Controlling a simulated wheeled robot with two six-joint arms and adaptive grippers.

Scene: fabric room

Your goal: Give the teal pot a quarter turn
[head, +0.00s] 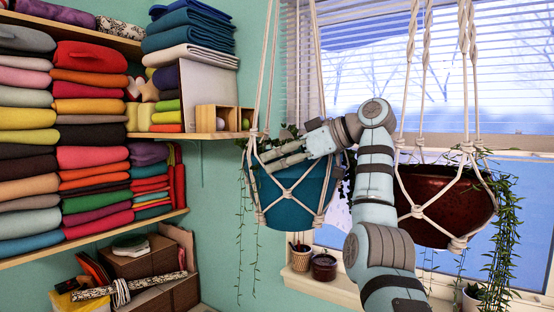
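The teal pot (290,205) hangs upright in a cream macramé cord hanger (288,190) in front of the window's left side. Trailing green plants spill from its top and down its left side. My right arm reaches up from the bottom, and my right gripper (264,158) lies across the pot's upper front, at the rim and the cords. It covers part of the rim. Its fingers point left; whether they are open, shut, or touching the pot cannot be made out. My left gripper is not in view.
A dark red pot (440,205) hangs in a similar hanger close to the right of my arm. Small pots, one a dark jar (324,267), stand on the window sill (335,290) below. Shelves of folded fabric (90,120) fill the left wall.

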